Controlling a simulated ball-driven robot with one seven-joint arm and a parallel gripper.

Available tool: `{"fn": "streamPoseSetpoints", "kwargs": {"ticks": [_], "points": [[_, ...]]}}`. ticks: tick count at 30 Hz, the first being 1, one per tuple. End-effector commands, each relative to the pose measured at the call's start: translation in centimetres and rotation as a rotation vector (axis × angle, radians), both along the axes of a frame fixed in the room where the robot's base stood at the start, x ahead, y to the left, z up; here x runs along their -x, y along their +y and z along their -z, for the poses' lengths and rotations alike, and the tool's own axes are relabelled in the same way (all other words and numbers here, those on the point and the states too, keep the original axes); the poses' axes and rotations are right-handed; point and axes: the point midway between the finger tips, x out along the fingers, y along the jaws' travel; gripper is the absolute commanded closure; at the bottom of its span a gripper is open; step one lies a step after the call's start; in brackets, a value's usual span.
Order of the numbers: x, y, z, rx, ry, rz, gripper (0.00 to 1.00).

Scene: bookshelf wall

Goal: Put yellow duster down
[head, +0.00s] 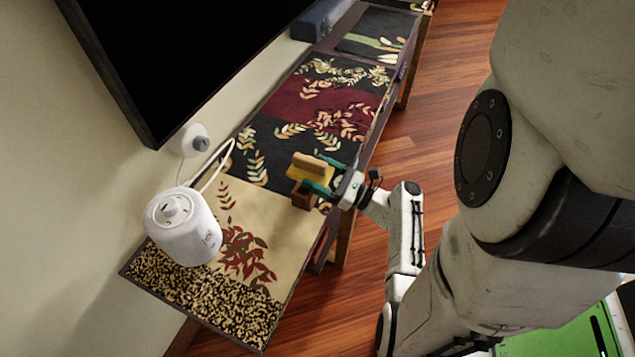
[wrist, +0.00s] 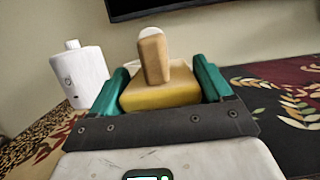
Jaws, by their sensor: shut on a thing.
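The yellow duster (head: 309,172) has a yellow block body and a tan wooden handle on top. My gripper (head: 325,178) is shut on it, with one green finger on each side. In the wrist view the duster (wrist: 163,92) sits between the green fingers of my gripper (wrist: 163,88), handle upright. It is over the long patterned table (head: 233,198), near the table's front edge. A brown block (head: 303,198) shows just below the duster in the head view. I cannot tell whether the duster touches the table.
A white cylindrical device (head: 182,228) with a cable stands at the table's near left end; it also shows in the wrist view (wrist: 79,75). A black screen (head: 180,55) overhangs the back. A blue-grey box (head: 318,20) sits at the far end. The cloth between is mostly clear.

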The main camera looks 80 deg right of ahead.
Motion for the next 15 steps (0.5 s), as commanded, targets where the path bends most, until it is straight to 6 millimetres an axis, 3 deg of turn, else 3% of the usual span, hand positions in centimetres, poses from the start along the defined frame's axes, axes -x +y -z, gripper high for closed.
{"fn": "streamPoseSetpoints", "kwargs": {"ticks": [9, 15], "points": [[-0.6, -0.4, 3.4, -0.001, 0.0, 0.002, 0.46], [-0.6, -0.3, 3.9, 0.001, 0.0, 0.001, 0.46]]}}
